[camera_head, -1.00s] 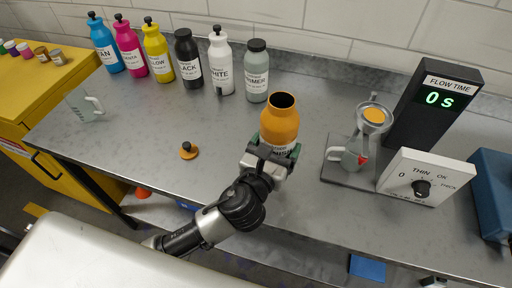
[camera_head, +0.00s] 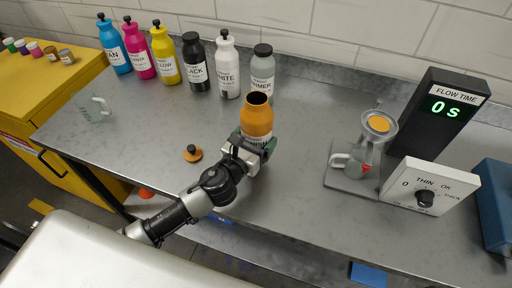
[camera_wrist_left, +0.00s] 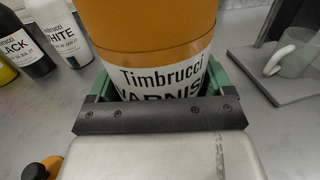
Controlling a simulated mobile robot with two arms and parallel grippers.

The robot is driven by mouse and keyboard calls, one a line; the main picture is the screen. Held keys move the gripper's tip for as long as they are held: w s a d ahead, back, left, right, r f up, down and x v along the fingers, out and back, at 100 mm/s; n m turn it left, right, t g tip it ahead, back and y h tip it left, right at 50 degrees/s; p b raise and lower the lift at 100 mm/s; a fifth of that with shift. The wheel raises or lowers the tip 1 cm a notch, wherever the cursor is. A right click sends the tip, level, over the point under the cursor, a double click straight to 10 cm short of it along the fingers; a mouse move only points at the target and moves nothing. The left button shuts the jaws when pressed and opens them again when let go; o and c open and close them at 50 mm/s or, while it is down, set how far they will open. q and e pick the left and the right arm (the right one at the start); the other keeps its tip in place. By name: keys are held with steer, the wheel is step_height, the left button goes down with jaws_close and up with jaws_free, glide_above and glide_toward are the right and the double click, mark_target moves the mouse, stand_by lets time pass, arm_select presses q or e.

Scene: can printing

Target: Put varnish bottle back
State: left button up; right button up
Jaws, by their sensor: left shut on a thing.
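The orange varnish bottle (camera_head: 257,117) is upright with its top open. It also fills the middle of the left wrist view (camera_wrist_left: 150,35), where its label reads Timbrucci VARNISH. My left gripper (camera_head: 258,143) is shut around its lower body. I cannot tell whether the bottle's base touches the table. An orange cap with a black knob (camera_head: 192,153) lies on the table to the left of the gripper. It also shows at the lower left of the left wrist view (camera_wrist_left: 42,168). My right gripper is not in view.
A row of bottles stands at the back, ending with the grey primer bottle (camera_head: 262,70) behind the varnish. A flow stand (camera_head: 352,178) with a cup, a dial box (camera_head: 427,188) and a timer (camera_head: 437,115) stand to the right. A clear beaker (camera_head: 97,109) stands at left.

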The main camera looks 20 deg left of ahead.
arm_select(q)
steer(key=shift+f+b, duration=0.7)
steer(key=shift+f, duration=1.25)
steer(key=shift+f, duration=0.15)
steer(key=o, duration=1.4)
steer(key=shift+s+a, duration=0.1)
steer(key=shift+s, duration=0.25)
steer(key=b+v, duration=0.2)
steer(key=v, duration=0.8)
steer(key=shift+w+b, duration=0.1)
steer(key=shift+b, duration=0.25)
steer(key=shift+s+a+r, duration=0.2)
steer(key=shift+s, duration=0.5)
